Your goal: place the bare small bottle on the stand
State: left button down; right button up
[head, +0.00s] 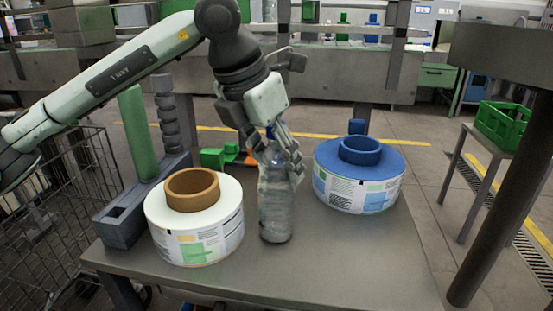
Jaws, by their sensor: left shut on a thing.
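A clear bottle without a visible label (275,208) with a blue cap stands upright at the middle of the grey table, between two label reels. My left gripper (277,155) reaches down from above and is shut on the bottle near its neck. The fingers hide part of the bottle's top. I cannot tell whether the bottle's base touches the tabletop. No part clearly shows as the stand. My right gripper is not in view.
A white label reel with a brown core (195,235) is left of the bottle; a blue-topped reel (360,178) is right. A grey holder with a green cylinder (138,135) stands at the left edge. Small green and orange parts (225,155) lie behind. The table (340,260) is clear at front right.

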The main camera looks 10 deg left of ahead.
pick_arm(q)
jog(key=c, duration=0.6)
grip_release()
jog(key=shift+f, duration=0.1)
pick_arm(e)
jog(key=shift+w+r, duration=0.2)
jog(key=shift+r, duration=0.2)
